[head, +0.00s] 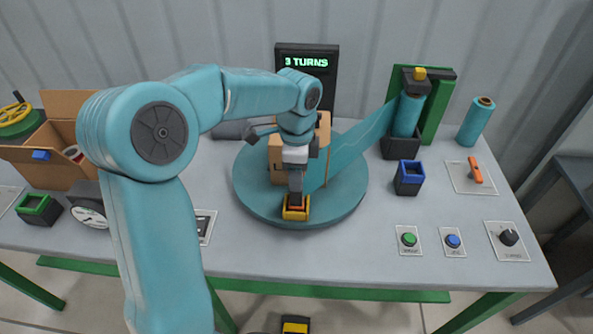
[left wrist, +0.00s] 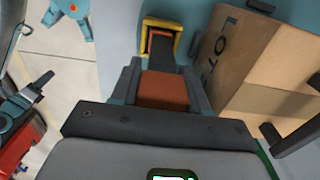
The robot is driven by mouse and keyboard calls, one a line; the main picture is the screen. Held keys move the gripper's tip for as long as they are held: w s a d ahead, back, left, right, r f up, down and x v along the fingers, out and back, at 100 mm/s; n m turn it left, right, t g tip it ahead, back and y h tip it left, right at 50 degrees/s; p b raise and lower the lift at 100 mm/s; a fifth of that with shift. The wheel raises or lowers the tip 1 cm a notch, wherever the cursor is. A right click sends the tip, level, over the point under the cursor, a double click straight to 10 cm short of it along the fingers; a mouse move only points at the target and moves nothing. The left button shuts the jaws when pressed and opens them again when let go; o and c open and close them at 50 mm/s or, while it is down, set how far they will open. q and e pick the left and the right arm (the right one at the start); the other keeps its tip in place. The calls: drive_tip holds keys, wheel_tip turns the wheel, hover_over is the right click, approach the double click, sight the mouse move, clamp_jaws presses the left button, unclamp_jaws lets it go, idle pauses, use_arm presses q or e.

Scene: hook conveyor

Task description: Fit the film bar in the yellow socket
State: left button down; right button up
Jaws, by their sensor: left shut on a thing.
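My left gripper (head: 296,188) reaches down at the front edge of the teal turntable (head: 345,205). It is shut on the film bar, an upright bar with brick-orange parts, which shows between the fingers in the left wrist view (left wrist: 162,90). The yellow socket (head: 296,214) stands right below the gripper. In the left wrist view the bar's far end lines up with the yellow rim (left wrist: 178,42); I cannot tell how deep it sits. The teal film (head: 352,152) stretches from the film roll (head: 407,114) at the right to the bar. My right gripper does not show.
A cardboard box (left wrist: 258,55) stands on the turntable beside the gripper. A blue socket (head: 409,178) is right of the turntable, a green socket (head: 39,208) far left. Buttons (head: 409,240) and a knob (head: 508,237) lie front right. A spare roll (head: 477,121) stands at the back right.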

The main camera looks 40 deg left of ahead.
use_arm(q)
drive_tip(key=shift+c, duration=2.4)
unclamp_jaws()
drive_tip(key=shift+r, duration=0.1)
wheel_tip(320, 180, up, 16)
drive_tip(key=shift+p, duration=0.35)
drive_tip(key=shift+r, duration=0.1)
